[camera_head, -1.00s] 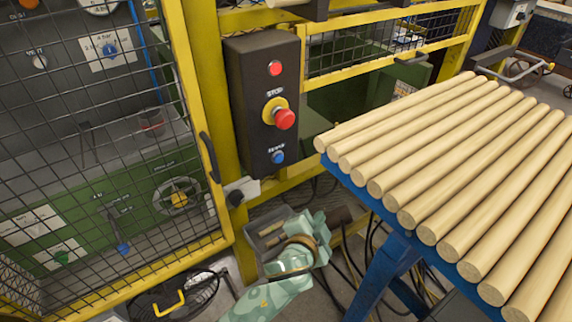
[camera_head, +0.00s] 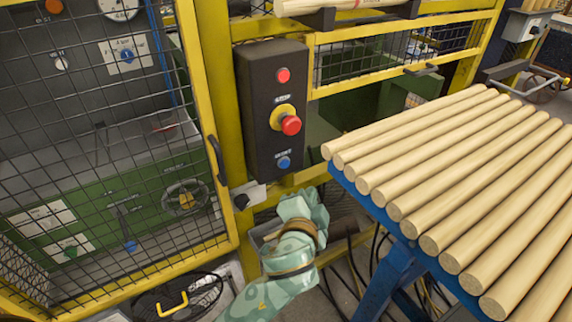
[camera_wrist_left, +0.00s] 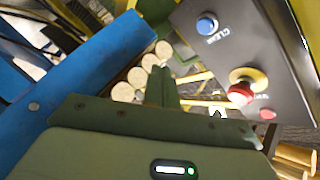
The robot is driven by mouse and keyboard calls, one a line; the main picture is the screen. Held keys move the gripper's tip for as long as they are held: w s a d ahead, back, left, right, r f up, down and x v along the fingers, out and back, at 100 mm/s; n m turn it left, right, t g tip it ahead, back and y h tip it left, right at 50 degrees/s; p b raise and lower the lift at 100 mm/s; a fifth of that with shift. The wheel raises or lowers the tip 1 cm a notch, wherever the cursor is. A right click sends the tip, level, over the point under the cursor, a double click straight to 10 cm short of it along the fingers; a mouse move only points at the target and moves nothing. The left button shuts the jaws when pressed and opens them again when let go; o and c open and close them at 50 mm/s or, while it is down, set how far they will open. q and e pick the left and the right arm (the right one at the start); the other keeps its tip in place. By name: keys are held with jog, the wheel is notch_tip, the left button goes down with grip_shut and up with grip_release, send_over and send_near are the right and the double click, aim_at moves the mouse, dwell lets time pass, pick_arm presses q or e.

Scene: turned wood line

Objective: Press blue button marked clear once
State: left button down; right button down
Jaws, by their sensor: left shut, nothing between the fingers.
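The blue button (camera_head: 284,162) is the lowest control on the dark control box (camera_head: 262,130). In the left wrist view the blue button (camera_wrist_left: 207,25) is at the top, with the word CLEAR beside it. My left gripper (camera_wrist_left: 160,75) is shut and empty, with its fingers apart from the button and to its lower left in that view. In the head view my left arm reaches up below the box, and its fingertips are hard to make out. My right gripper is not in view.
Above the blue button are a red mushroom button on a yellow collar (camera_head: 290,124) and a small red button (camera_head: 283,75). A blue rack (camera_head: 375,212) of pale wooden rods (camera_head: 440,165) stands close on the right. A yellow mesh guard (camera_head: 205,120) is on the left.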

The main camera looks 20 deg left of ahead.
aim_at(285, 164)
pick_arm(q)
jog(key=w+a, duration=0.4)
jog(key=a, duration=0.2)
jog(key=shift+w, duration=0.35)
jog(key=shift+a+p, duration=0.1)
jog(key=shift+p, duration=0.25)
dwell(1.4)
jog(key=shift+w+a, duration=0.25)
jog(key=shift+w+a+p, duration=0.25)
jog(key=shift+a+p, duration=0.05)
jog(key=shift+p, duration=0.15)
dwell(0.6)
dwell(0.3)
jog(key=shift+s+d, duration=0.55)
jog(key=shift+d, duration=0.05)
